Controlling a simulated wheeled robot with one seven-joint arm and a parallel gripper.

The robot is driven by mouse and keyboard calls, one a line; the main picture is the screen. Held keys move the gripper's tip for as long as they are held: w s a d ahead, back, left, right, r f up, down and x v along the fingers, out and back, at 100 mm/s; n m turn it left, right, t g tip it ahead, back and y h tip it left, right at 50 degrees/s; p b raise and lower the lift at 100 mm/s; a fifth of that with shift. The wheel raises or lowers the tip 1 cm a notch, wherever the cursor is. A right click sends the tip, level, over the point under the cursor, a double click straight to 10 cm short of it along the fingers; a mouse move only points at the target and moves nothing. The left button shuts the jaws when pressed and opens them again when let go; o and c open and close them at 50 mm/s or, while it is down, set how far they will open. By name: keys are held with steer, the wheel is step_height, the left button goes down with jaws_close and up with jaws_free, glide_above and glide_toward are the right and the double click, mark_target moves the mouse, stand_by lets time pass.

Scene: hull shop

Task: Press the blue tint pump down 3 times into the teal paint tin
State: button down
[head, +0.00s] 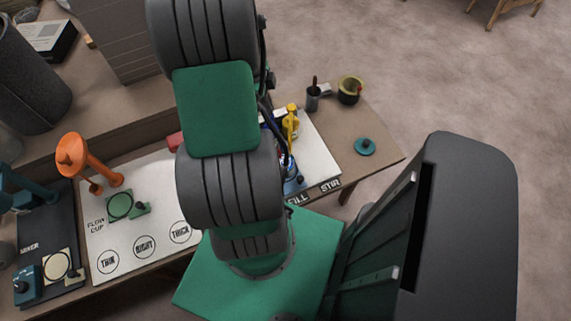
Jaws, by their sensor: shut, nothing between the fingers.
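My arm fills the middle of the head view and covers part of the bench. My gripper is not visible. A small blue item (293,186) shows at the arm's right edge, near the FILL and STIR labels; too little shows to tell whether it is the blue tint pump. A yellow pump-like item (291,122) stands behind it. I cannot make out the teal paint tin, which may be hidden behind my arm. A flat teal disc with a small knob (365,147), like a lid, lies on the bench to the right.
A white mat (160,236) with THIN, RIGHT and THICK circles lies on the left, with an orange funnel-like stand (72,154) behind it. A dark mixer board (45,225) is at far left. A grey cup (313,98) and a dark yellow-rimmed pot (349,90) stand at back right.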

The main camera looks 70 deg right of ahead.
stand_by(0.4)
steer(key=p+v, duration=0.1)
steer(key=v, duration=0.2)
steer(key=s+p+v, duration=0.1)
steer(key=p+v, duration=0.1)
steer(key=v, duration=0.1)
steer(key=shift+s+d, duration=0.1)
steer(key=shift+d, duration=0.05)
steer(key=a+n+y, duration=0.2)
steer(key=a+n, duration=0.9)
steer(key=n, duration=0.9)
steer(key=w+a+r+n+t, duration=0.2)
steer(key=w+a+r+n, duration=0.2)
steer(key=a, duration=0.5)
steer(key=w+a+r+n+t+h, duration=0.1)
steer(key=w+a+r+n, duration=0.3)
steer(key=a, duration=0.4)
steer(key=w+a+r+n+t, duration=0.3)
steer(key=w+a+r+n, duration=0.2)
steer(key=w+a, duration=0.2)
steer(key=a, duration=0.2)
steer(key=shift+w+a+r, duration=0.2)
steer(key=shift+a+r, duration=0.1)
steer(key=shift+a, duration=0.05)
